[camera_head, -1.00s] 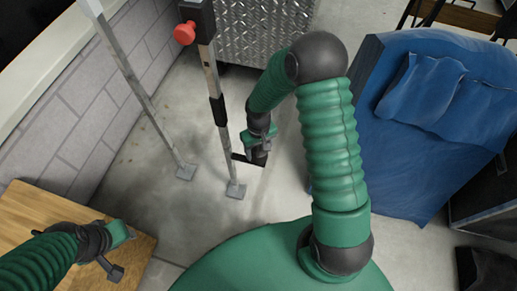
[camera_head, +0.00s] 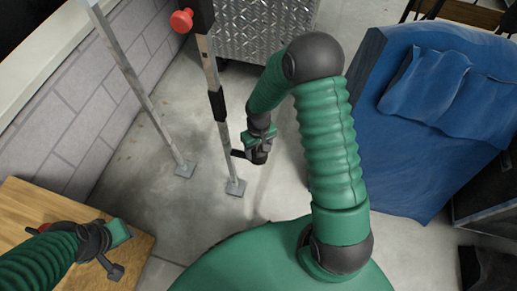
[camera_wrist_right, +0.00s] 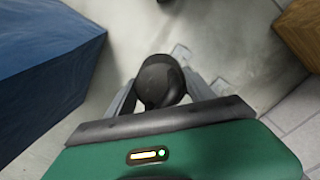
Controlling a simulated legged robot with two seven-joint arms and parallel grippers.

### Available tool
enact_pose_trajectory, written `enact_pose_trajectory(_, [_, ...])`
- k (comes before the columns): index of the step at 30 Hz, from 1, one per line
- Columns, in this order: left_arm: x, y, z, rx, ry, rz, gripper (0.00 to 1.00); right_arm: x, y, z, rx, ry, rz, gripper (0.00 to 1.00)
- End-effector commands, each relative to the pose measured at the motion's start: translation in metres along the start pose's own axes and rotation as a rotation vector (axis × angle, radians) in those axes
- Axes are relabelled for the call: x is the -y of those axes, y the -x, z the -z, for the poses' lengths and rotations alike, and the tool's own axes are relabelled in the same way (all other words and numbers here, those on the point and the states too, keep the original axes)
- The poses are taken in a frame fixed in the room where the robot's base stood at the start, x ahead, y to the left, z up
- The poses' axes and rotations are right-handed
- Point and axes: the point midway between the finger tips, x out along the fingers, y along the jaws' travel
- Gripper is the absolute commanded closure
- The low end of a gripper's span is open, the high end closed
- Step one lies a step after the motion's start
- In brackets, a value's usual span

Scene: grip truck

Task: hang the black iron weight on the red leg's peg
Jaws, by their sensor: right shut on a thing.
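The black iron weight (camera_wrist_right: 160,82) shows as a dark rounded shape between the fingers of my right gripper (camera_wrist_right: 165,100) in the right wrist view. In the head view my right gripper (camera_head: 257,155) is low, just right of the metal leg with the red knob (camera_head: 181,20). A dark piece (camera_head: 239,154) reaches from it towards that leg (camera_head: 227,145); I cannot tell whether it touches the leg or is part of the weight. No peg can be made out clearly. My left gripper (camera_head: 115,252) is over the wooden table, its jaw state unclear.
A second metal leg (camera_head: 140,90) stands to the left near the block wall (camera_head: 60,120). The wooden table (camera_head: 25,205) is at lower left. A blue-covered block (camera_head: 400,150) is at right. A diamond-plate metal box (camera_head: 265,35) stands behind. Floor between the legs is clear.

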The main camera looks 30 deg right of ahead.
Motion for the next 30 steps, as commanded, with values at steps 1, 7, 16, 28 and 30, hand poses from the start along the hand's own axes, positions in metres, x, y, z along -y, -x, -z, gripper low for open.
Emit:
enact_pose_trajectory(1, [0.0, 0.0005, 0.0001, 0.0, 0.0, 0.0, 0.64, -0.0001, 0.0016, 0.0014, -0.003, 0.0, 0.0, 1.0])
enact_pose_trajectory(7, [0.0, 0.0008, 0.0002, 0.0, 0.0, 0.0, 0.64, 0.0, 0.0005, 0.0012, -0.003, 0.0, 0.0, 1.0])
enact_pose_trajectory(16, [0.0, 0.0016, 0.0004, 0.0, 0.0, 0.0, 0.64, 0.0, -0.0045, 0.0016, -0.003, 0.001, -0.001, 1.0])
enact_pose_trajectory(28, [0.0, 0.0012, 0.0003, 0.0, 0.0, 0.0, 0.64, 0.0002, -0.0061, 0.001, -0.001, 0.0, 0.0, 0.13])
enact_pose_trajectory(30, [0.0, 0.0012, 0.0003, 0.0, 0.0, 0.0, 0.64, 0.0002, -0.0061, 0.0008, -0.001, 0.0, 0.0, 0.13])
